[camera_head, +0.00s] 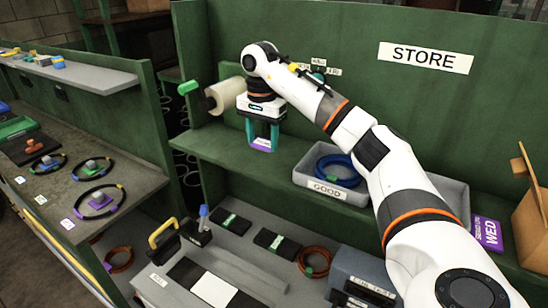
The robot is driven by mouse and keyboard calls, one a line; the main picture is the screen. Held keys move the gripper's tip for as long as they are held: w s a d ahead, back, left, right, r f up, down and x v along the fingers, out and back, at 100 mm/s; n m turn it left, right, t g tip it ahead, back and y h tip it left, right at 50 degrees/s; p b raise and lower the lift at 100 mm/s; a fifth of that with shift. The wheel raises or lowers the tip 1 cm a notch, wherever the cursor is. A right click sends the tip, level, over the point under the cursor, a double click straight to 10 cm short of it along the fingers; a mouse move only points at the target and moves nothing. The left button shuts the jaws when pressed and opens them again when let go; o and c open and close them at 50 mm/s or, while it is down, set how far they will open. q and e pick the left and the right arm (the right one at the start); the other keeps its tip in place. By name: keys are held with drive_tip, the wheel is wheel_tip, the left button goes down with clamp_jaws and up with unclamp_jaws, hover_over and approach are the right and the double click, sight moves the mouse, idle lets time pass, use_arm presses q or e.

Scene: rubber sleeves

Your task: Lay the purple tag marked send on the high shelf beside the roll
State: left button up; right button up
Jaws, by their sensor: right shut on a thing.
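My right gripper (262,138) points down over the green high shelf (212,142), its two teal fingers shut on a small purple tag (263,144). The tag's marking is too small to read, and I cannot tell whether it touches the shelf. The pale roll (228,93), on a holder with a green handle, is just left of my right gripper. My left gripper is not in view.
A grey bin (455,195) labelled GOOD holds a blue ring (340,170). A purple block marked WED (487,232) and a cardboard box (530,225) stand at the right. The green back panel bears a STORE sign (426,57). Bare shelf lies left of the bin.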

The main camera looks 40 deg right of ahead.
sight(263, 170)
drive_tip(key=shift+w+d+f, duration=0.1)
drive_tip(key=shift+w+f, duration=0.05)
drive_tip(key=shift+f, duration=0.5)
drive_tip(key=shift+w+d+f, duration=0.1)
drive_tip(key=shift+w+f, duration=0.05)
drive_tip(key=shift+f, duration=0.45)
drive_tip(key=f, duration=0.1)
drive_tip(key=f+p, duration=0.2)
drive_tip(key=shift+s+a+f, duration=0.2)
drive_tip(key=shift+s, duration=0.05)
drive_tip(key=shift+f, duration=0.35)
drive_tip(key=shift+w+d+f, duration=0.15)
drive_tip(key=shift+f, duration=0.05)
drive_tip(key=o, duration=0.8)
drive_tip(key=shift+o, duration=0.7)
drive_tip(key=shift+f, duration=0.1)
